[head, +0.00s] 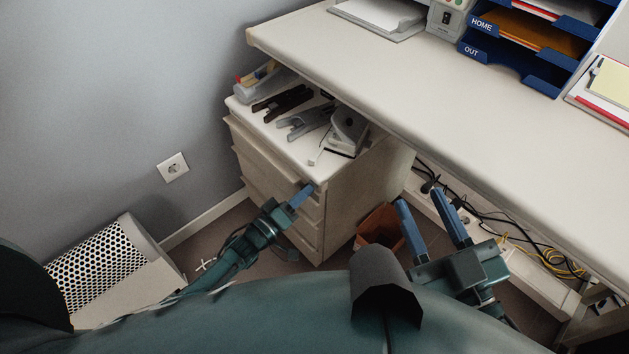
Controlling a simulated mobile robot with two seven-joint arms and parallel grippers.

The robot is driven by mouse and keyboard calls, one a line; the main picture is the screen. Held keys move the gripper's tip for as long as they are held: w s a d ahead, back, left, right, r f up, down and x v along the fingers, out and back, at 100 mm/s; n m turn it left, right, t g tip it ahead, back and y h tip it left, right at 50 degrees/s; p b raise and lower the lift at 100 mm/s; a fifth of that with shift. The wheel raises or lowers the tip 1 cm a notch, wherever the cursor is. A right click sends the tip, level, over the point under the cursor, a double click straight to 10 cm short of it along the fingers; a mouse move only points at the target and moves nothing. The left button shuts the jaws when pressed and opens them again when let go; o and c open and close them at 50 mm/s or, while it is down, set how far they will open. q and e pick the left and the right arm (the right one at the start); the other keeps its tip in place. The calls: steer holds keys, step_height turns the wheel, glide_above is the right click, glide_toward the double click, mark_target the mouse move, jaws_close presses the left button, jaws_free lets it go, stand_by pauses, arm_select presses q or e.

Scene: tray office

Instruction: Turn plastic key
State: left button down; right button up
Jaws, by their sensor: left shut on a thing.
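My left gripper (301,195) is shut at the upper right part of the front of the white drawer cabinet (338,205), by its top drawer (262,152). Its blue fingers are together on something small, at the place of the plastic key. The key itself is hidden by the fingers, so I cannot tell how far it is turned. My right gripper (431,200) is open and empty, with its two blue fingers apart, to the right of the cabinet and in front of the desk edge.
Staplers (283,101) and a hole punch (348,128) lie on the cabinet top. The desk (430,75) overhangs at the right, carrying blue letter trays (535,62). Cables (545,255) and a brown bin (380,226) are below. A perforated bin (100,265) stands at left.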

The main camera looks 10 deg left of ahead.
arm_select(q)
steer(key=n+p, duration=0.1)
steer(key=n, duration=0.2)
steer(key=n+p, duration=0.1)
steer(key=n, duration=0.1)
steer(key=shift+r+n+y, duration=0.1)
steer(key=shift+n+y, duration=0.2)
steer(key=shift+n, duration=0.1)
steer(key=shift+n+g+p, duration=0.3)
steer(key=shift+p, duration=0.05)
steer(key=c, duration=1.5)
jaws_free()
